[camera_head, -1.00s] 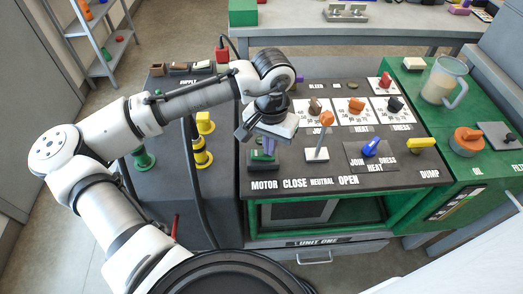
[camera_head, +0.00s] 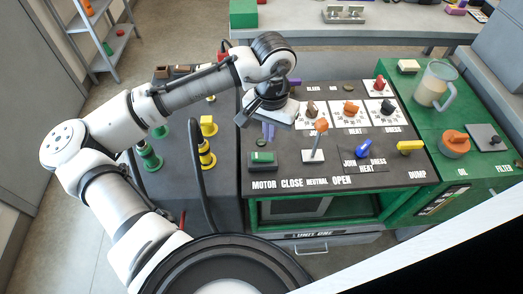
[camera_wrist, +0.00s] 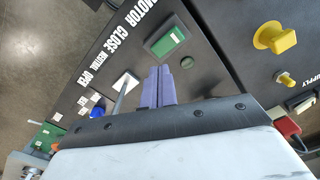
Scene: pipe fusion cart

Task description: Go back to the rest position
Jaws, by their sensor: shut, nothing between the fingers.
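My gripper (camera_head: 267,131) is above the left part of the dark control panel (camera_head: 330,171), behind the green motor switch (camera_head: 262,158) in the head view. Its two purple fingers are together with nothing between them. In the wrist view the closed fingers (camera_wrist: 158,86) point toward the panel, with the green switch (camera_wrist: 167,38) apart from them to the upper right. The lever with an orange knob (camera_head: 321,125) stands to the right of my gripper, apart from it.
Yellow fittings (camera_head: 207,128), green fittings (camera_head: 149,157) and a black hose stand left of the panel. A blue knob (camera_head: 363,149) and yellow handle (camera_head: 410,146) are on its right. A clear jug (camera_head: 434,84) and orange-topped cap (camera_head: 455,143) sit farther right.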

